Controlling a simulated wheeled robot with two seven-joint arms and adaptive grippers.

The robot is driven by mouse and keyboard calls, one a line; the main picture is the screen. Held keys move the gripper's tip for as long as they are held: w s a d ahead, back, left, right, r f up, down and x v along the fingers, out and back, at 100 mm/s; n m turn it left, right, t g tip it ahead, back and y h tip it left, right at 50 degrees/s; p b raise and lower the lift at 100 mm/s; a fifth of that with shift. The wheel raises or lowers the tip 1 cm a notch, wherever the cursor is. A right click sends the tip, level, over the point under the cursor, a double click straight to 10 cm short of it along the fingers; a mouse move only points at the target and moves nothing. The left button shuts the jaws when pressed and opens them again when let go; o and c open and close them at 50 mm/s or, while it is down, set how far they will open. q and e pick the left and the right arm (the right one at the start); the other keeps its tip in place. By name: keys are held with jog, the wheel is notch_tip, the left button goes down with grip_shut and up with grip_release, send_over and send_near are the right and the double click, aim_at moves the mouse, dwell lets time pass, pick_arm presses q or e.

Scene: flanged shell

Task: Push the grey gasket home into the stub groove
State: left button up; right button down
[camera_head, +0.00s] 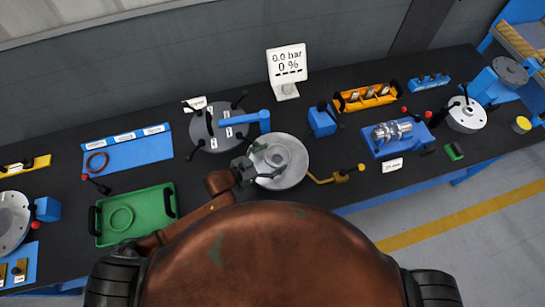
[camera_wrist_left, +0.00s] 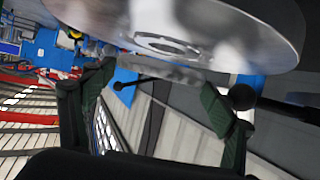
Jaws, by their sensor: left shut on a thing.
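The round pale metal flange (camera_head: 293,178) stands at the middle of the bench in the head view; its disc (camera_wrist_left: 245,25) fills the top of the wrist view. My left gripper (camera_head: 268,164) reaches over it from the left, its fingers on either side of the central stub. In the wrist view the fingers (camera_wrist_left: 155,95) stand apart below the disc. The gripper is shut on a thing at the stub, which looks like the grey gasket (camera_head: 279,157). Whether the gasket sits in the groove cannot be told. My right gripper is not in view.
A green tray (camera_head: 146,238) holds a green ring (camera_head: 121,218). A brown ring (camera_head: 97,162) lies on a blue mat (camera_head: 140,155). A dark disc (camera_head: 207,143) stands behind the flange. A display (camera_head: 287,64) reads 0.0 bar, 0 %.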

aim_at(272, 163)
pick_arm(q)
jog(key=shift+r+p, duration=0.1)
jog(key=shift+p, duration=0.5)
dwell(0.6)
jog(key=shift+f+b, duration=0.85)
jog(key=shift+f, duration=0.7)
jog(key=o, duration=1.6)
jog(key=shift+c, duration=0.2)
jog(key=shift+a, duration=0.1)
jog(key=v, duration=1.1)
jog(key=shift+s+a+r, duration=0.2)
jog(key=shift+s+a, duration=0.05)
jog(key=shift+a, duration=0.05)
